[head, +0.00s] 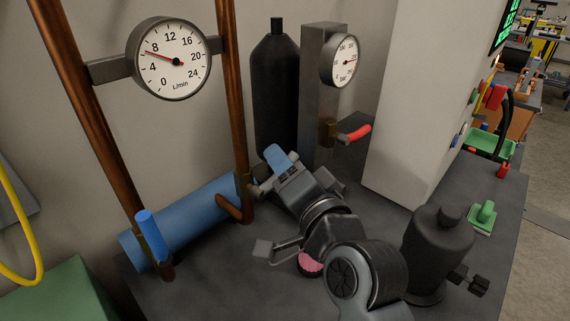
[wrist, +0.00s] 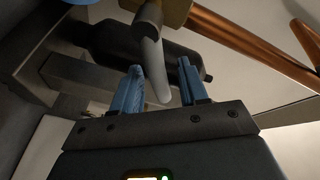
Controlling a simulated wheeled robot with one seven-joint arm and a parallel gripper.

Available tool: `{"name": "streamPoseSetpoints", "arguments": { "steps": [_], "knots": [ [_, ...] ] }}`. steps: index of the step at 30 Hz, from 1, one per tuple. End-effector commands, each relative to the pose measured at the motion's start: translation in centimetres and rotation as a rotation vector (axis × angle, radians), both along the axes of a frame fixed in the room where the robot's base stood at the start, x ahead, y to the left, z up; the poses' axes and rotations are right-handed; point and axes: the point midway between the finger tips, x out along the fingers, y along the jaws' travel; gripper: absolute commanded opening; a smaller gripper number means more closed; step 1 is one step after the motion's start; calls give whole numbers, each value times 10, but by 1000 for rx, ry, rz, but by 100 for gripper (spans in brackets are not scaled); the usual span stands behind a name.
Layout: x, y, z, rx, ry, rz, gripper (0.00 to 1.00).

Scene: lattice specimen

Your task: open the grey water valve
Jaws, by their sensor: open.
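The grey valve lever (wrist: 155,62) hangs from a brass valve body (wrist: 176,10) in the wrist view. It lies between the two blue fingers of my gripper (wrist: 161,72), with a gap visible on the right and little on the left; contact is unclear. In the head view my gripper (head: 267,172) is open beside the right copper pipe (head: 235,90), at the brass valve body (head: 242,188). The grey lever is mostly hidden there by my gripper. The flow gauge (head: 172,85) between the pipes has its needle between 4 and 8 L/min.
A blue-handled valve (head: 150,235) is on the left pipe. A blue cylinder (head: 195,215) lies behind the pipes. A black bottle (head: 277,95) and a red lever (head: 356,133) by a second dial (head: 345,62) stand behind my gripper. A dark canister (head: 437,245) stands right.

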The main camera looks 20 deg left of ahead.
Motion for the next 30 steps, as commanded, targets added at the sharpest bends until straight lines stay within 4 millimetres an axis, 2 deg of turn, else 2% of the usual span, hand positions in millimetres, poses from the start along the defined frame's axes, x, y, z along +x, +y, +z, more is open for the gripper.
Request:
{"name": "streamPoseSetpoints", "arguments": {
  "steps": [4,18,30],
  "knots": [
    [0,0,0,0,0,0,43],
    [0,0,0,0,0,0,0],
    [0,0,-1,-1,-1,0,0]
  ]
}}
